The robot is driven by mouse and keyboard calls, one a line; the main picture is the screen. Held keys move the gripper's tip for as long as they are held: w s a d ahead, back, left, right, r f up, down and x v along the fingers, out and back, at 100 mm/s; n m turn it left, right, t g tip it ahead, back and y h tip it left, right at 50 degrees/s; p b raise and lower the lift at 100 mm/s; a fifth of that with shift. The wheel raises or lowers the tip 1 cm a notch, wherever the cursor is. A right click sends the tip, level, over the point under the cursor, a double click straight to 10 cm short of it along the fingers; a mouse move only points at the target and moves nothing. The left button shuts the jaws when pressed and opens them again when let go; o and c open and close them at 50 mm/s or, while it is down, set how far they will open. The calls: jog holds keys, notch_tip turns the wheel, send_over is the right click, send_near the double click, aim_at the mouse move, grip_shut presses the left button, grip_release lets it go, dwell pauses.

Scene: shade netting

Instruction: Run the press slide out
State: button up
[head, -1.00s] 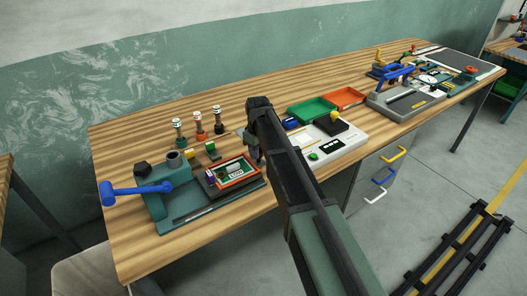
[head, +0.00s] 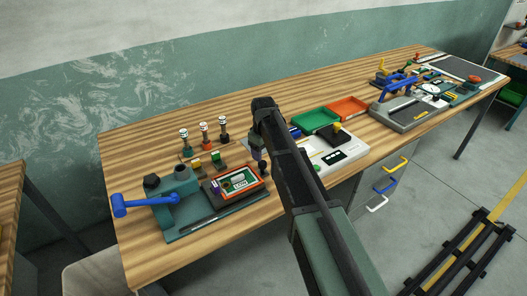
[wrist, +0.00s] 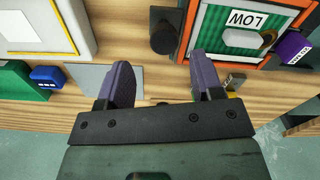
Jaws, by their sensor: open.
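The press (head: 176,190) stands at the left end of the bench, teal with a blue lever (head: 140,205). A black knob (head: 264,169) stands at the right end of the slide; in the wrist view the knob (wrist: 165,36) lies just beyond the fingertips, roughly in line with the gap. My gripper (wrist: 163,78) is open and empty, with purple fingers apart and not visibly touching the knob. In the head view my arm partly hides the gripper (head: 258,152).
A white panel box (head: 340,155) stands right of my arm, with a green tray (head: 315,121) and an orange tray (head: 350,107) behind. Several small stamps (head: 204,132) stand behind the press. A grey fixture (head: 405,115) is farther right.

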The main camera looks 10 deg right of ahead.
notch_tip(320, 180, up, 6)
jog(key=p, duration=0.4)
jog(key=s+d+m, duration=0.2)
jog(key=s+m, duration=0.1)
jog(key=s, duration=1)
jog(key=s+d+m, duration=0.3)
jog(key=s+m, duration=0.1)
jog(key=s, duration=0.9)
jog(key=shift+m, duration=0.3)
jog(key=shift+s, duration=0.1)
